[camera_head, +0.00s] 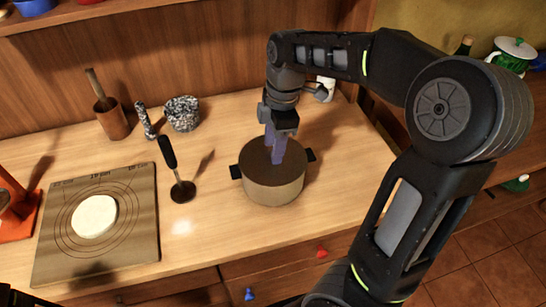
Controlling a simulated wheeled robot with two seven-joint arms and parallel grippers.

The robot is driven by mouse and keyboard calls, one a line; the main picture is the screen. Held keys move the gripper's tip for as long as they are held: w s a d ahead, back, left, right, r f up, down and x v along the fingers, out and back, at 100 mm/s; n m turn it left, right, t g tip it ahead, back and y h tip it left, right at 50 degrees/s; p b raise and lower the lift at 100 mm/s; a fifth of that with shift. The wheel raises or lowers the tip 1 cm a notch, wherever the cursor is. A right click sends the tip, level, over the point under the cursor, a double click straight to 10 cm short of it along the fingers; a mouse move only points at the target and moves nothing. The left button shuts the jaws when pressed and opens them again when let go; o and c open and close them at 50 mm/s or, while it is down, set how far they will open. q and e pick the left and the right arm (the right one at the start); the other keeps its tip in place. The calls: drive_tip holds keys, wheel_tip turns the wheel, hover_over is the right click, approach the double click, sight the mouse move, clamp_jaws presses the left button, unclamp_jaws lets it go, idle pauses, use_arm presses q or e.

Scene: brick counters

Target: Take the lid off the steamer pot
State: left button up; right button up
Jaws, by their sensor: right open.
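The steamer pot (272,190) stands on the wooden counter, with a tan body and dark handles on its left and right sides. Its round brown top (255,158) looks like the lid, resting level on the rim. My right gripper (277,158) points down over the middle of this top, with its bluish fingers open. The fingers and wrist hide the lid's centre, so I cannot see a knob or tell whether the fingers touch it. My left gripper is not in view.
A mat (140,247) with white dough (94,216) lies farther left. A granite mortar (182,113) and a wooden cup (112,120) stand behind. The counter has free room right of the pot.

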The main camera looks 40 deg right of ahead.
clamp_jaws()
idle(0.3)
idle(0.3)
